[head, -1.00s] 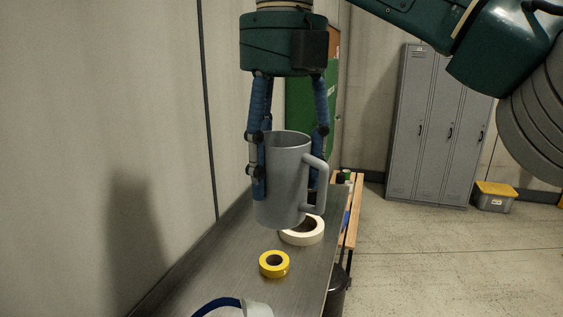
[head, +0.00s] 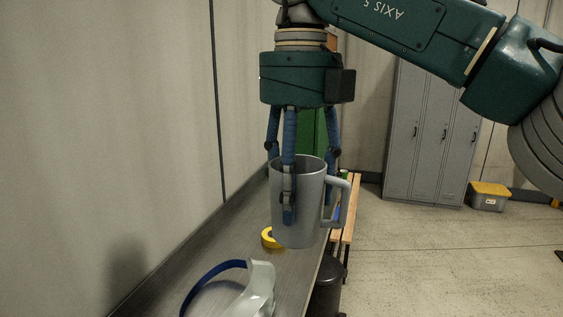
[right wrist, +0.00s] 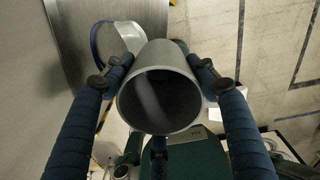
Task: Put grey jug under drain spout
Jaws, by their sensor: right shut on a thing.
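The grey jug (head: 307,222) hangs upright in my right gripper (head: 302,190), above the metal bench. Its handle points to the right in the head view. The gripper's blue fingers are shut on the jug's wall, with one finger across its front. In the right wrist view I look down into the open mouth of the jug (right wrist: 160,104), which looks empty, with the fingers of my right gripper (right wrist: 160,85) around it. My left gripper is not in view. I see no drain spout in these frames.
The metal bench (head: 224,240) runs along the wall. A yellow tape roll (head: 268,240) and a face shield with a blue band (head: 262,285) lie on it. A dark bin (head: 326,290) stands at its right. Grey lockers (head: 427,140) and a yellow-lidded box (head: 489,198) stand farther back.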

